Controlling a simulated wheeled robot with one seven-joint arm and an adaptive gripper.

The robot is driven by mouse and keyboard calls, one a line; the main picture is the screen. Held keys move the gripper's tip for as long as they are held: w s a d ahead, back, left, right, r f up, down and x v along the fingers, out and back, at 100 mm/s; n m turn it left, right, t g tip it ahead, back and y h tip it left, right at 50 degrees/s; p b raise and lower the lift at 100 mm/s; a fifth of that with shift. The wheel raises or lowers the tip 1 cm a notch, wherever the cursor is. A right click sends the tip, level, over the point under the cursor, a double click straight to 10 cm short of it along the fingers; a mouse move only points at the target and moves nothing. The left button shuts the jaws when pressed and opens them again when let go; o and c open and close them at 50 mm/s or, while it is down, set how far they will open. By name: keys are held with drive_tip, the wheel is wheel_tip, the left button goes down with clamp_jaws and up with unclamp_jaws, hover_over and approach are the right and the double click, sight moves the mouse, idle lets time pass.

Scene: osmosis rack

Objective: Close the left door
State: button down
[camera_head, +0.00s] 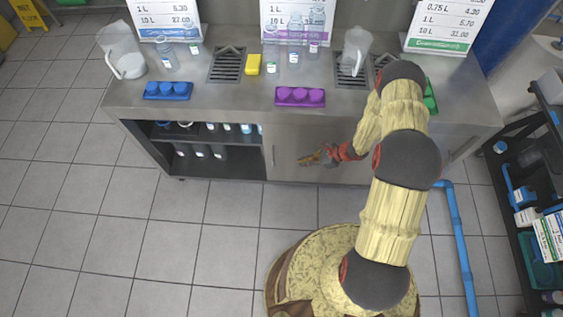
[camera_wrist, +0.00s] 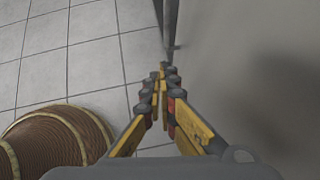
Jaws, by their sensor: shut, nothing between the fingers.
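The steel cabinet's left compartment (camera_head: 205,162) stands open, showing bottles on its shelves. I cannot tell whether this panel is the left door slid aside. A dark vertical bar (camera_wrist: 171,25), probably the handle, shows beyond the fingertips. I cannot tell whether they touch.
The counter holds a blue rack (camera_head: 167,91), a purple rack (camera_head: 300,97), jugs and small bottles. A blue pipe (camera_head: 460,240) runs along the floor at right, beside a dark shelf unit.

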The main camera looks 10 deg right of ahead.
drive_tip(key=b, duration=0.4)
approach(273, 164)
drive_tip(key=shift+f+x, duration=0.2)
drive_tip(key=shift+x, duration=2)
drive_tip(key=shift+s+d, duration=0.1)
